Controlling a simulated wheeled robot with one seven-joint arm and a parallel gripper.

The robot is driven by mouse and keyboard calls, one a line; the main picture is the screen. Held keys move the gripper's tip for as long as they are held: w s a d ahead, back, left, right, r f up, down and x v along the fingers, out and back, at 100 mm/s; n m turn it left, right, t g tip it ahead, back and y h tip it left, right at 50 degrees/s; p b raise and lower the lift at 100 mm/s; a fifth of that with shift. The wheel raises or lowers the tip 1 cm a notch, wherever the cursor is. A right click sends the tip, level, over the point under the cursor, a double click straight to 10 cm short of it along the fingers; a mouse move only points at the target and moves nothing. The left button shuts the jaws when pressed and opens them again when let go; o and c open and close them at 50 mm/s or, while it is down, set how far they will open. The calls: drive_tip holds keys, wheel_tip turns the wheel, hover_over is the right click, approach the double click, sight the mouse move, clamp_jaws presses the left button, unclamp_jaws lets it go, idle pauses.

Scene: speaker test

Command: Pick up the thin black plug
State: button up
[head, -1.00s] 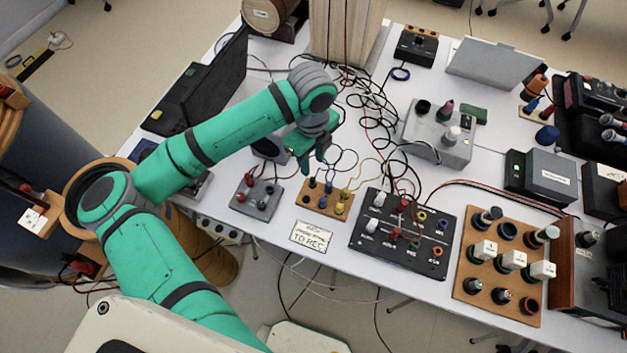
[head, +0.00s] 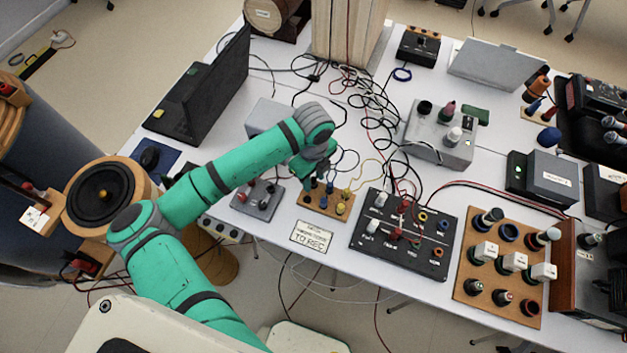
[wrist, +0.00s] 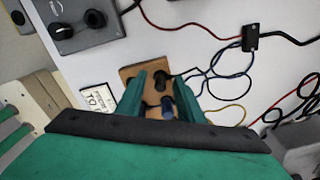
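The small wooden board (head: 345,217) stands on the white table with dark, blue and yellow plugs in it. My gripper (head: 315,188) is low over the board's left part in the head view and hides some plugs there. In the wrist view my gripper (wrist: 160,88) is open, with one green finger on each side of the plugs. A dark plug (wrist: 162,76) shows at the gap between the fingertips, and a blue plug (wrist: 168,105) shows nearer the palm. I cannot tell whether a finger touches a plug. The dark plug's lower part is unclear.
A grey box with knobs (head: 257,200) is close on the left. A black panel with knobs (head: 405,235) is close on the right. A paper sign (head: 313,237) lies in front. Thin loose cables (head: 365,100) run behind the board. The laptop (head: 200,95) is further left.

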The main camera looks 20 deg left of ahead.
sight(313, 179)
clamp_jaws()
drive_tip(key=shift+r, duration=0.1)
drive_tip(key=shift+r, duration=0.5)
wheel_tip(313, 179, up, 2)
drive_tip(key=shift+s+r, duration=0.15)
drive_tip(key=shift+r, duration=0.05)
drive_tip(key=s+r, duration=0.9)
drive_tip(key=s, duration=0.4)
drive_tip(key=shift+s+a+r, duration=0.2)
drive_tip(key=shift+s, duration=0.15)
drive_tip(key=shift+r, duration=0.15)
drive_tip(key=shift+r, duration=1.8)
